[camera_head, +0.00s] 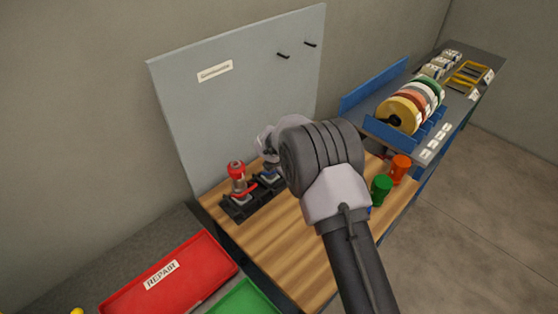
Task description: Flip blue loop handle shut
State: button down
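A dark rack (238,207) stands on the wooden worktop near the grey back panel. In it, at the left, is an upright pump with a red top (236,168) and a red handle (246,191). My gripper is hidden behind my dark wrist, which reaches over the right end of the rack. I cannot see the fingers or any contact with the blue part.
A red REPAIR tray (200,262) and a green tray (243,299) lie at the front left. Green (381,187) and orange (400,166) pieces stand right of my arm. A blue rack of tape rolls (412,103) is at the right. The front worktop (290,252) is clear.

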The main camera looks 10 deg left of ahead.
dwell(0.3)
jog(key=c, duration=1.5)
grip_release()
